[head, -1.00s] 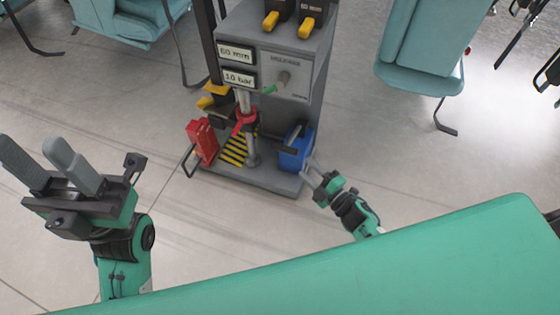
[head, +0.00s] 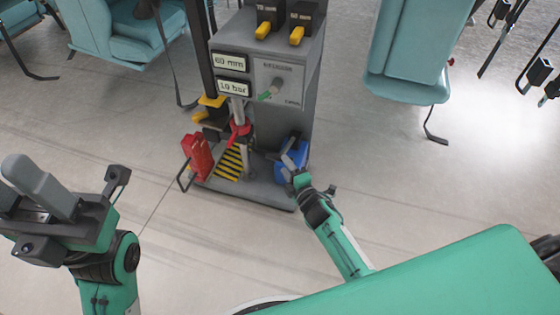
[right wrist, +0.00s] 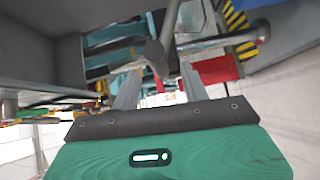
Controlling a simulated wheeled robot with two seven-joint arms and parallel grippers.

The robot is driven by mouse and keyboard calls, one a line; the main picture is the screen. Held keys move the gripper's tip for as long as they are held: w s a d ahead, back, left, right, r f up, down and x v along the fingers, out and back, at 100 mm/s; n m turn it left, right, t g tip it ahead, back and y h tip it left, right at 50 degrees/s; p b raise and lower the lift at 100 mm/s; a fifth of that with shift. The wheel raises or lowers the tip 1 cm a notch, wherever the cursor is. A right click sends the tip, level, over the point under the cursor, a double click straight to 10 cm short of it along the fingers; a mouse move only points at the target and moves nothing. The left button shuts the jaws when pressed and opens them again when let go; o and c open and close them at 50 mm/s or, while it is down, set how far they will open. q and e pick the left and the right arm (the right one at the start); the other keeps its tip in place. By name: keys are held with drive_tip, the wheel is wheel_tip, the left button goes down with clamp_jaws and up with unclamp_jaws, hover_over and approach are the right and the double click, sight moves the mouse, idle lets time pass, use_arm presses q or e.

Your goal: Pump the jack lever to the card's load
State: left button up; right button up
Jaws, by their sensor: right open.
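The jack stand is a grey cabinet (head: 300,90) on a base plate, with a "60 mm" card (head: 229,62) and a "10 bar" card (head: 233,87) on its front. A blue unit (head: 291,173) sits low at its right side. My right gripper (head: 289,164) is open beside the blue unit and overlaps it in the head view. In the right wrist view, a grey bar with a rounded end (right wrist: 155,52) shows between the open fingers (right wrist: 160,85); I cannot tell whether they touch it. My left gripper (head: 22,190) is open and empty, partly cut off at left.
A red box (head: 197,157) with a dark handle stands left of the yellow-and-black striped plate (head: 230,162). A dial with a green pointer (head: 273,90) is on the cabinet. Teal seats (head: 412,60) stand around.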

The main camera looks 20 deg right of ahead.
sight(287, 147)
drive_tip(key=shift+b+x, duration=0.6)
drive_tip(key=shift+x, duration=1.85)
drive_tip(key=shift+c, duration=0.5)
clamp_jaws()
